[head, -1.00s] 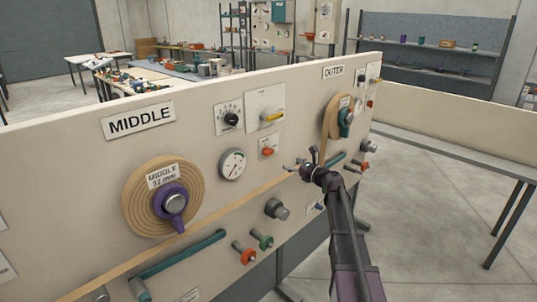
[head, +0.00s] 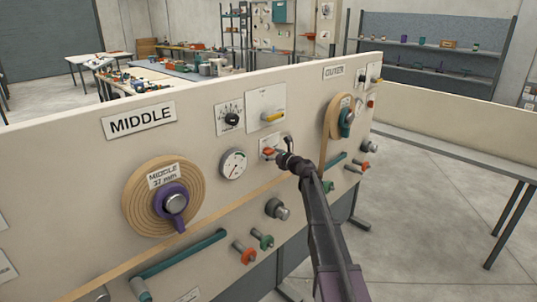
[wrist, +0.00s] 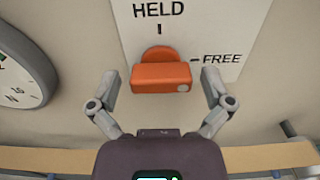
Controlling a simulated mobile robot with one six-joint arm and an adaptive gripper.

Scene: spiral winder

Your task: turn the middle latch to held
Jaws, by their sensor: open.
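The middle latch is an orange handle (wrist: 160,77) on a white plate (wrist: 245,25), and it also shows in the head view (head: 268,152). In the wrist view its bar lies level, with a pale dot at the right end, on the side of the FREE mark. The HELD mark is straight above it. My gripper (wrist: 160,82) is open, with one finger left and one finger right of the bar. Gaps show between fingers and bar. In the head view my gripper (head: 279,149) is at the latch's right side and partly covers its plate.
A round gauge (head: 233,164) sits left of the latch. A yellow-handled switch (head: 272,116) is above it. A tan strip (head: 235,210) runs below from the MIDDLE spool (head: 136,205) toward the OUTER spool (head: 331,118). Grey, green and orange knobs stick out lower down.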

